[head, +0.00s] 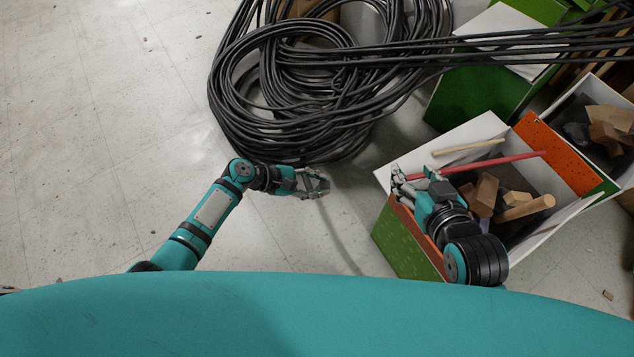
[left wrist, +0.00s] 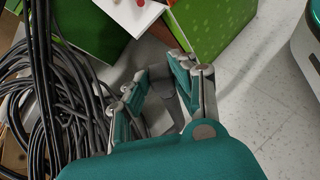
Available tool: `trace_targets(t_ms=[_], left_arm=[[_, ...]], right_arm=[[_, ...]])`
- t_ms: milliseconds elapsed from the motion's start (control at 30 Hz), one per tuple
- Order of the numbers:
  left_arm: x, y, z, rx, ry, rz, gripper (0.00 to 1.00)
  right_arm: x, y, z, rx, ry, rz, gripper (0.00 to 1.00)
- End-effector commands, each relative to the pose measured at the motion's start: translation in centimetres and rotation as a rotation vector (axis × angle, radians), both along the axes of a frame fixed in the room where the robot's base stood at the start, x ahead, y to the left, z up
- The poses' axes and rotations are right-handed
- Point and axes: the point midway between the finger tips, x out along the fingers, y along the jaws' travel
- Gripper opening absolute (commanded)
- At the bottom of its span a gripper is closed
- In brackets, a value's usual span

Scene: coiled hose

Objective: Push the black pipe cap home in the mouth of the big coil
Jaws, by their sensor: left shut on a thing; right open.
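The big coil (head: 240,120) of black hose lies on the floor at the top middle of the head view, and at the left in the left wrist view (left wrist: 50,125). I cannot make out its mouth. My left gripper (head: 322,184) is just in front of the coil's near edge, apart from it. In the left wrist view (left wrist: 158,88) its fingers are closed around a small dark grey piece (left wrist: 160,118), which looks like the black pipe cap, mostly hidden by the fingers. My right gripper (head: 402,182) is open and empty over the left edge of the near box.
The near white and green box (head: 395,240) holds wood blocks, a red stick (head: 490,166) and a pale stick. Another box (head: 590,95) with rubble stands behind it. Hose strands (head: 540,48) run right over a green box (head: 470,95).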

Motion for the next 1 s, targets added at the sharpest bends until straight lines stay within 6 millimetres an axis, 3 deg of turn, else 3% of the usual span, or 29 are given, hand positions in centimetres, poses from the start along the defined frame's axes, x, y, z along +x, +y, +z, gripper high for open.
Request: trace_targets(t_ms=[267,300,467,767,1000], left_arm=[[0.0,0.2,-0.3,0.006,0.001,0.003,0.00],[0.0,0.2,-0.3,0.006,0.001,0.003,0.31],[0.0,0.1,-0.2,0.005,0.000,0.002,0.52],[0.0,0.2,0.0,0.003,0.000,0.002,0.53],[-0.8,2.9,1.6,0.005,-0.002,0.001,0.53]], right_arm=[[0.0,0.0,-0.1,0.000,0.000,0.000,0.51],[0.0,0.0,-0.1,0.000,0.000,0.000,0.51],[0.0,0.0,0.0,0.000,0.000,0.000,0.51],[0.1,0.0,0.1,-0.002,-0.005,0.002,0.51],[0.0,0.0,0.1,0.000,-0.002,0.001,0.51]])
